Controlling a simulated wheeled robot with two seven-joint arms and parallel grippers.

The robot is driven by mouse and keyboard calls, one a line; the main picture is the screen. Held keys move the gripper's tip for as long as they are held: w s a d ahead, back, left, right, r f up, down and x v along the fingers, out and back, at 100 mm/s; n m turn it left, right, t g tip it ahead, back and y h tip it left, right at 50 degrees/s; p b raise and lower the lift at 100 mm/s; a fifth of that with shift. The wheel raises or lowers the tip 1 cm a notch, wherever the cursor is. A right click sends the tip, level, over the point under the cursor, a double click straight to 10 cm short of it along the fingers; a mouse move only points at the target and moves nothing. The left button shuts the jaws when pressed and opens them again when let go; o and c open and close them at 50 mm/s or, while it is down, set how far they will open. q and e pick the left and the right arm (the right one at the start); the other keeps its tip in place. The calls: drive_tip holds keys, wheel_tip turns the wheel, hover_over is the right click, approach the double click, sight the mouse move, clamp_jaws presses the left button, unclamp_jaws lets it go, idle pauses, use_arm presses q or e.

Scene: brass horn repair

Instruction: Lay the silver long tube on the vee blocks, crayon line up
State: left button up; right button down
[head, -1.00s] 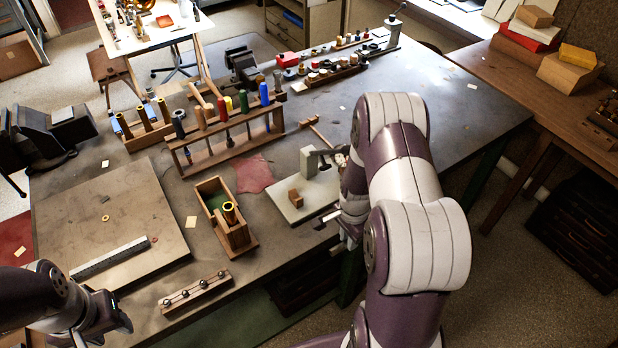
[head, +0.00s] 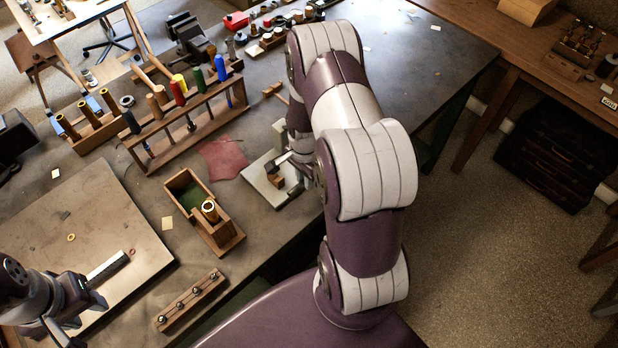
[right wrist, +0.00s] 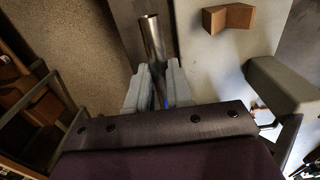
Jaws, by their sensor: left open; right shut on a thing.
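My right gripper (right wrist: 158,88) is shut on the silver long tube (right wrist: 153,40), which sticks out beyond the fingers in the right wrist view. No crayon line can be made out on it. A brown notched wooden block (right wrist: 228,17), which looks like a vee block, stands on a pale grey plate (right wrist: 204,55), to the right of the tube and apart from it in that view. In the head view the block (head: 276,181) and plate (head: 258,178) are beside my right arm, which mostly hides the gripper and tube. My left gripper (head: 82,318) is open and empty at lower left.
A grey block (right wrist: 285,85) stands at the plate's far side. A green-lined wooden box (head: 187,196) and a ball-studded strip (head: 190,300) lie left of the plate. A tool rack (head: 190,115) stands behind. A flat board (head: 110,220) is at left.

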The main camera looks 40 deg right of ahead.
drive_tip(key=w+b, duration=0.1)
drive_tip(key=w, duration=0.4)
drive_tip(key=w+b, duration=0.1)
drive_tip(key=w, duration=0.2)
drive_tip(key=shift+w+a+f+b, duration=0.1)
drive_tip(key=shift+a+b, duration=0.2)
drive_tip(key=shift+a, duration=0.1)
drive_tip(key=shift+w, duration=0.2)
idle(0.7)
drive_tip(key=shift+f+b, duration=1.2)
drive_tip(key=shift+f, duration=0.4)
drive_tip(key=shift+r, duration=0.1)
idle(0.5)
